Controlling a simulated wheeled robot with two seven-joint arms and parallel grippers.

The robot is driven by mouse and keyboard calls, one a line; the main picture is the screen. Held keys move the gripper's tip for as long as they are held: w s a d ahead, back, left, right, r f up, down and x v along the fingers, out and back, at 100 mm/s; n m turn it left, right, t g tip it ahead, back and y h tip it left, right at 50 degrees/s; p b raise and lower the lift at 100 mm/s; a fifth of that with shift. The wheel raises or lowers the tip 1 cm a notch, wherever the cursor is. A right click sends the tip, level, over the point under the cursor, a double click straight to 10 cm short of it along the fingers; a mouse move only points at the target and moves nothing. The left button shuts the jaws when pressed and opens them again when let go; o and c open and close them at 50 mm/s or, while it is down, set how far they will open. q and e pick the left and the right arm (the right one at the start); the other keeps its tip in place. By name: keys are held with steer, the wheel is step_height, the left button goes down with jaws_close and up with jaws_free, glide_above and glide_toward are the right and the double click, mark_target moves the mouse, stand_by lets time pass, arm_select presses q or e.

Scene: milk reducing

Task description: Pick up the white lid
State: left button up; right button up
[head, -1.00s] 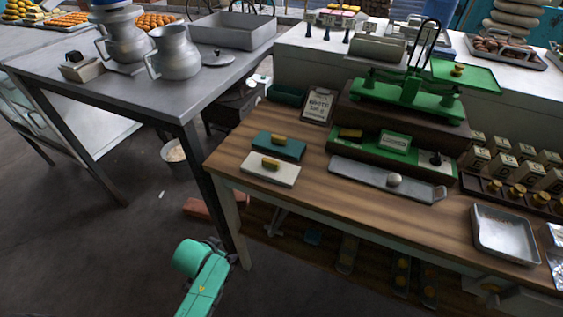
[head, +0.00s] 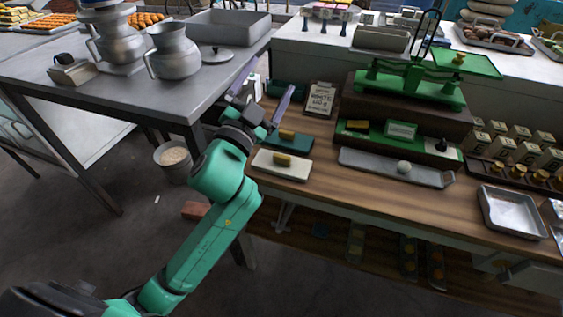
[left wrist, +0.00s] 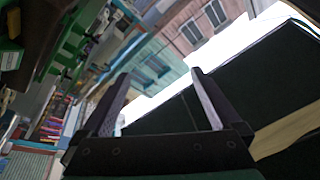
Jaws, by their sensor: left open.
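The white lid (head: 281,166), a flat rectangle with a yellow handle, lies near the front left corner of the wooden table (head: 345,190). A teal lid (head: 291,141) with a similar yellow handle lies just behind it. My left gripper (head: 265,92) is open and empty, with its fingers pointing up. It is behind and to the left of the white lid, by the table's left edge, and does not touch the lid. Its two fingers also show in the left wrist view (left wrist: 158,78), where no lid is visible. My right gripper is not in view.
A clipboard sign (head: 321,99) stands behind the lids. A grey tray (head: 380,168) with a white ball lies to their right, before a green scale (head: 412,88). A metal table (head: 130,100) with jugs is close on the left. A bucket (head: 174,160) stands below.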

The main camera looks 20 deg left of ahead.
arm_select(q)
steer(key=s+d+r+m+g+h, duration=0.3)
steer(key=d+r+m+h, duration=0.2)
steer(key=d+m+h, duration=0.3)
steer(key=s+d+r+m+g+h, duration=0.4)
steer(key=d+r+m+h, duration=0.15)
steer(key=m+h, duration=0.45)
steer(key=s+d+f+m+g+y, duration=0.1)
steer(key=s+d+f+m+g, duration=0.2)
steer(key=d+m+g, duration=0.5)
steer(key=m+g+y, duration=0.1)
steer(key=g+y, duration=0.1)
steer(key=y, duration=1.8)
glide_toward(282, 156)
steer(key=p+x, duration=0.6)
steer(key=x, duration=0.2)
steer(key=shift+f, duration=0.3)
steer(key=shift+w+f, duration=0.15)
steer(key=shift+f, duration=0.05)
steer(key=c, duration=1.4)
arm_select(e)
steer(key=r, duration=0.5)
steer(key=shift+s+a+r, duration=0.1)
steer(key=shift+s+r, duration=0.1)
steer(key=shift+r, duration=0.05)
arm_select(q)
steer(key=shift+r, duration=0.15)
